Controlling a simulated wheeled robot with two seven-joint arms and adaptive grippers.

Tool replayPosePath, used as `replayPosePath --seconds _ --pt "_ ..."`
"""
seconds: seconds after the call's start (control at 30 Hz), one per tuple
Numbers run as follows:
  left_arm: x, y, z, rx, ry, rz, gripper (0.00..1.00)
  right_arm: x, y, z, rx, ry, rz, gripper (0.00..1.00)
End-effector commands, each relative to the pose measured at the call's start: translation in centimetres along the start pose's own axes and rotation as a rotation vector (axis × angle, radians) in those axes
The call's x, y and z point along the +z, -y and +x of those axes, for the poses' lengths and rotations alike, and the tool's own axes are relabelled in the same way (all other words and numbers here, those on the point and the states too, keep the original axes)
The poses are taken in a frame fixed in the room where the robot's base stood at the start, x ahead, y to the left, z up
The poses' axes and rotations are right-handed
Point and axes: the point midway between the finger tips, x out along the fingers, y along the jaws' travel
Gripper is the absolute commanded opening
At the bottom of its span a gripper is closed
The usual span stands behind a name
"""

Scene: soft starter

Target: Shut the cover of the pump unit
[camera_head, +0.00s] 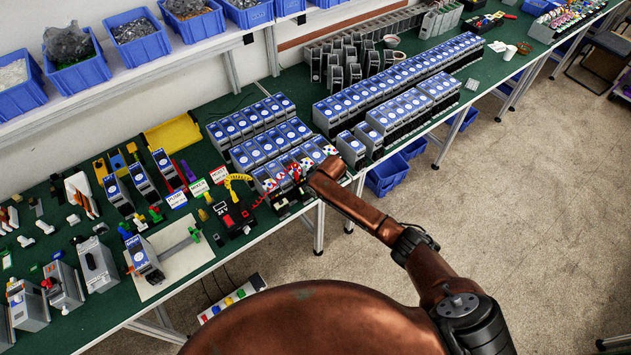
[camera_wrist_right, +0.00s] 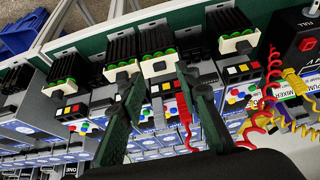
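My right gripper (camera_head: 322,176) is over the front end of the row of blue-and-grey soft starter units (camera_head: 268,150), at the table's front edge. In the right wrist view, its two dark green fingers (camera_wrist_right: 157,72) are spread apart with nothing held between them. Units with black tops, green terminals and coloured buttons lie below the fingers (camera_wrist_right: 158,92). A red wire (camera_wrist_right: 185,118) runs down between the fingers. A card reading PUMP (camera_head: 177,200) lies to the left; I cannot tell which unit is the pump unit or how its cover stands. My left gripper is out of view.
A white board (camera_head: 175,255) carries one unit. Long rows of units (camera_head: 385,95) fill the table to the right. Blue bins (camera_head: 385,175) stand below.

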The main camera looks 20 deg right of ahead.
Motion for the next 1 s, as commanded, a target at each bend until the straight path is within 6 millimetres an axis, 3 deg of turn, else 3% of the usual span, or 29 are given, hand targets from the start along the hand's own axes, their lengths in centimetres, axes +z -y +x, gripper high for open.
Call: replayPosePath --seconds 0.2,0.43,0.6,1.0 --pt "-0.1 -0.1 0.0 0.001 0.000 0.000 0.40 -0.1 -0.1 -4.4 0.001 -0.003 -0.001 0.30" --pt "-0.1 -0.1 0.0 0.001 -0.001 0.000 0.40 -0.1 0.0 -7.7 0.000 -0.002 -0.001 0.30" --pt "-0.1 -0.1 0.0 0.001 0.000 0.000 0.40 -0.1 -0.1 -8.6 0.000 -0.001 0.000 0.30" --pt "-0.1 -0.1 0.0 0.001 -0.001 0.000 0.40 -0.1 0.0 -8.7 0.000 -0.001 0.000 0.30"
